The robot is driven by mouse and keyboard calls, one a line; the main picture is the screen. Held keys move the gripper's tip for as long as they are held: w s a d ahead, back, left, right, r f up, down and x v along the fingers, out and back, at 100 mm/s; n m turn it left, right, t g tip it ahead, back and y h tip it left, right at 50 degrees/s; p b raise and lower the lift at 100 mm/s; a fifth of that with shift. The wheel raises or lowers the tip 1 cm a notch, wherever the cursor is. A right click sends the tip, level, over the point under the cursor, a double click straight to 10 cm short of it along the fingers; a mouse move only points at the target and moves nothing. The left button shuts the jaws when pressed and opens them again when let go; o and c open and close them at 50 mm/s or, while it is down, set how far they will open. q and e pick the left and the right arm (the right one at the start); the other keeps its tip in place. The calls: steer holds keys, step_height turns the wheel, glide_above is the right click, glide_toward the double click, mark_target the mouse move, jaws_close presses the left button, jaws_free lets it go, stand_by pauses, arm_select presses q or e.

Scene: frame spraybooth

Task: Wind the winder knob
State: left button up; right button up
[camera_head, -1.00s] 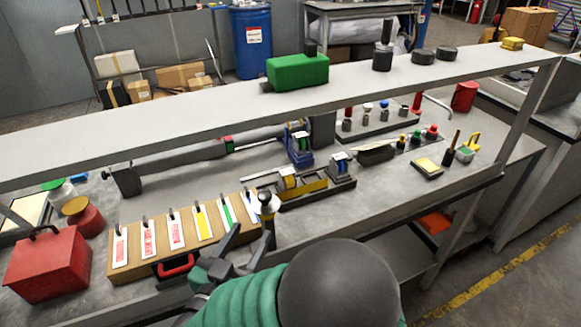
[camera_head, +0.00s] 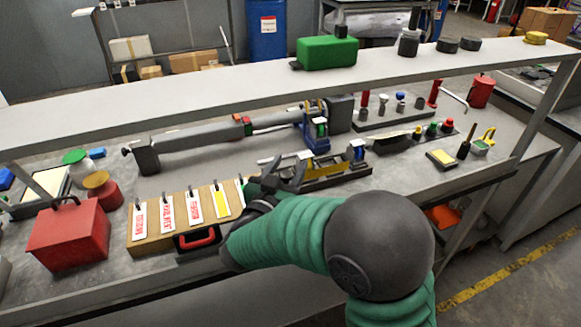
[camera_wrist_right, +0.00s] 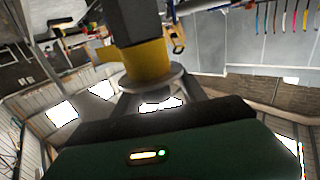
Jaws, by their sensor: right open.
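My right gripper (camera_head: 283,178) is open in the head view, over the bench at the right end of the label board and in front of a dark rail fixture (camera_head: 345,172) with blue brackets. In the right wrist view, a yellow cylinder (camera_wrist_right: 146,62) with a dark block above and a pale disc below lies between my open fingers (camera_wrist_right: 155,103); I cannot tell whether they touch it. A blue clamp-like stand (camera_head: 315,140) at the end of a long grey tube stands behind the gripper. I cannot tell which part is the winder knob. My left gripper is out of view.
The label board (camera_head: 160,232) and a red box (camera_head: 68,236) stand to the left. A long shelf (camera_head: 200,92) with a green case (camera_head: 327,54) runs above the bench. A small tray (camera_head: 441,159) and several small tools lie to the right.

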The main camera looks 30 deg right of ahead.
steer(key=shift+a+r, duration=0.1)
steer(key=shift+a, duration=0.35)
steer(key=shift+d+f, duration=0.25)
steer(key=shift+d, duration=0.8)
steer(key=c, duration=1.1)
steer(key=shift+w+a+f, duration=0.1)
steer(key=shift+a, duration=0.1)
jaws_close()
steer(key=shift+a, duration=0.1)
steer(key=o, duration=0.9)
jaws_free()
steer(key=shift+o, duration=1)
steer(key=shift+a+r, duration=0.2)
steer(key=shift+a, duration=0.05)
